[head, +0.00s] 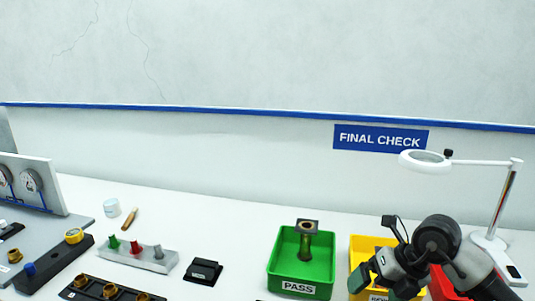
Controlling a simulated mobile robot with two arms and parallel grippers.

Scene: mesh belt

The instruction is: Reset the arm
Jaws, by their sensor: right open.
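My right arm comes in at the lower right. Its gripper (366,280) is open and seems empty, over the front of the yellow bin (368,243). The yellow bin's label is mostly hidden by the gripper. The arm also covers much of the red bin (443,286) to the right. A green bin (273,268) labelled PASS stands left of the gripper, apart from it. A dark flanged part with a square top (307,226) stands upright in the green bin. My left gripper is not in view.
A white magnifier lamp (507,200) stands right of my arm, close to it. The back middle of the table is clear.

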